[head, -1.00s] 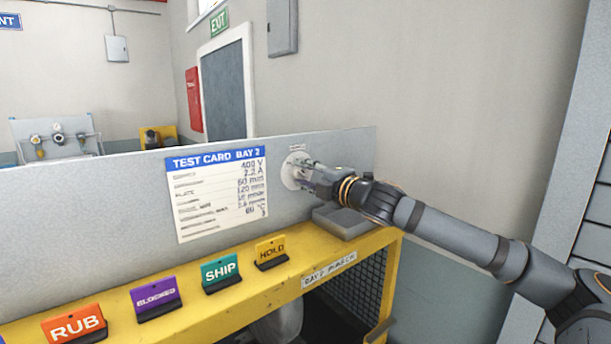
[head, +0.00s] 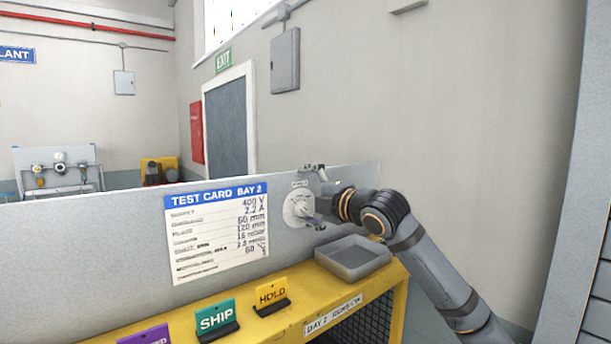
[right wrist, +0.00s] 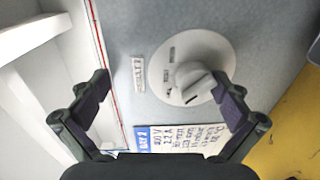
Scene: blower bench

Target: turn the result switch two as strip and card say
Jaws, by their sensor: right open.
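The result switch (head: 296,209) is a white round dial with a raised white knob on the grey panel, right of the test card. The dial (right wrist: 180,50) and its knob (right wrist: 195,82) also show in the right wrist view; the small position marks are too blurred to read. My right gripper (head: 317,196) is open and empty in front of the dial. In the right wrist view its open fingers (right wrist: 162,86) are wide apart, with the knob nearer the right finger. The test card (head: 219,232) has a blue header, "TEST CARD BAY 2". My left gripper is out of view.
An empty grey tray (head: 353,257) sits on the yellow bench below the switch. A teal SHIP sign (head: 215,318) and a yellow HOLD sign (head: 271,296) stand along the bench edge, with a purple sign (head: 146,335) partly cut off.

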